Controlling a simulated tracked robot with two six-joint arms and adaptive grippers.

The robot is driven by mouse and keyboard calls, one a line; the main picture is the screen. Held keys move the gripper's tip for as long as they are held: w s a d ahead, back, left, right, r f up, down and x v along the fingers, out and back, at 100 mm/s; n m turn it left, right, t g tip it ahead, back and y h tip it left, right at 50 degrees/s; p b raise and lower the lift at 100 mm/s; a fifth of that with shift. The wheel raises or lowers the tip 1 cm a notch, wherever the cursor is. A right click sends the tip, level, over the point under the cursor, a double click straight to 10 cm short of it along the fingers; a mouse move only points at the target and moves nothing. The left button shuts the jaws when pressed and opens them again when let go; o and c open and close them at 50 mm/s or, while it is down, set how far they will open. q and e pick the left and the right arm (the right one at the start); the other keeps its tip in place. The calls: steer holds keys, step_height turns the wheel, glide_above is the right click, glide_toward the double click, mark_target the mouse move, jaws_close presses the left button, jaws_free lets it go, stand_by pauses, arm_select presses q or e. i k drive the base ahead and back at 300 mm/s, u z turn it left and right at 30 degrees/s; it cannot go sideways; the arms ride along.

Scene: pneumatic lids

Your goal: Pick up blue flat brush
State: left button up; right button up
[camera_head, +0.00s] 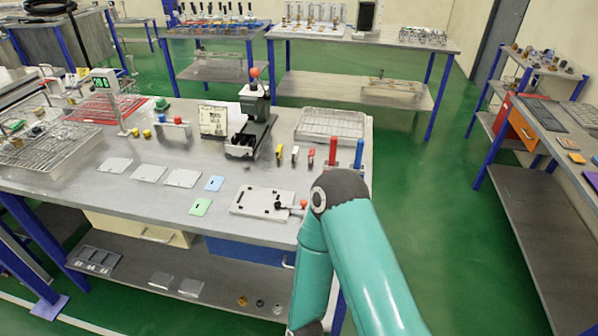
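A blue upright handle-like thing (358,153) stands at the right end of the workbench, beside a similar red one (333,151). It may be the blue flat brush, but its shape is too small to tell bristles. A small light-blue flat plate (214,183) lies further left on the bench. A teal arm of mine rises from the bottom, right of centre, and its dark elbow is in front of the bench's right edge. Neither gripper shows, so I cannot tell whether they are open or shut.
The workbench (60,184) also holds a grey press (262,125), a wire tray (331,124), a white plate with a red-knobbed clamp (264,202), small yellow and red tools, grey plates and a green plate (200,206). Green floor is free to the right.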

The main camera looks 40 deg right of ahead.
mark_target(360, 145)
steer(key=k, duration=0.5)
steer(key=u, duration=0.65)
steer(key=i, duration=0.2)
steer(key=z, duration=3.15)
steer(key=i, duration=4.5)
steer(key=u, duration=1.05)
